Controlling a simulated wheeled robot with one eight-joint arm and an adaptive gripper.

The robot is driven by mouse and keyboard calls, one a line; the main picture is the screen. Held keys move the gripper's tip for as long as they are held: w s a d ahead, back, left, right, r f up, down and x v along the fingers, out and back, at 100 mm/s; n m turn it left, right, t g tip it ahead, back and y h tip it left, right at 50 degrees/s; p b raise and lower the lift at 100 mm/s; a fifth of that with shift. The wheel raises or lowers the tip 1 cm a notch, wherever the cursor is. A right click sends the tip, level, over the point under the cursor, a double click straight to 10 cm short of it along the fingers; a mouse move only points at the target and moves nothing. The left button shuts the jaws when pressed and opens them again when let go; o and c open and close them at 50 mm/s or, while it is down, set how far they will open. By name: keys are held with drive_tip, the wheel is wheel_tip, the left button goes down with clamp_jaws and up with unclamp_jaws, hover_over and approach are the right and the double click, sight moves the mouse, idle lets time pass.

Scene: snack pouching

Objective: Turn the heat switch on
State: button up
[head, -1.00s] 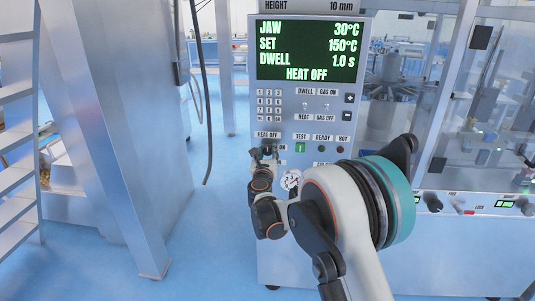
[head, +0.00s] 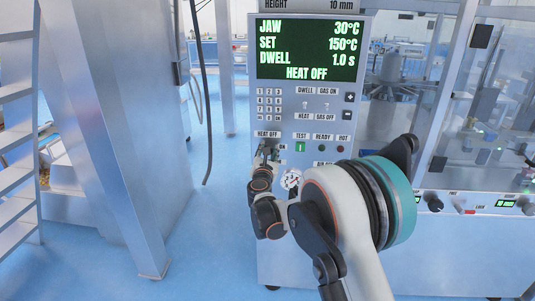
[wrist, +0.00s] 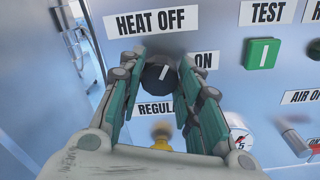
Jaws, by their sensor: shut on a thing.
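The heat switch (wrist: 158,76) is a round black knob with a white pointer line, on the grey control panel below the "HEAT OFF" label (wrist: 151,20). An "ON" label (wrist: 201,60) is at its right. My gripper (wrist: 160,82) is shut on the knob, with one green-padded finger on each side. The pointer leans up and slightly right. In the head view, my gripper (head: 267,150) is at the panel under the "HEAT OFF" label and hides the knob. The display (head: 306,50) reads "HEAT OFF", jaw 30°C, set 150°C.
A green "TEST" button (wrist: 262,53) is to the right of the knob. A gauge (wrist: 238,130) and a yellow fitting (wrist: 161,137) are below it, near a partly covered "REGULA..." label. A metal post (head: 118,130) stands left of the panel, with open blue floor between.

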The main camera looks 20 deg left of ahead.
drive_tip(key=m, duration=1.2)
drive_tip(key=shift+b, duration=0.3)
drive_tip(key=shift+f+m+h, duration=0.1)
drive_tip(key=shift+m+h, duration=0.3)
drive_tip(key=o, duration=1.1)
drive_tip(key=v, duration=1.2)
drive_tip(key=shift+f, duration=0.1)
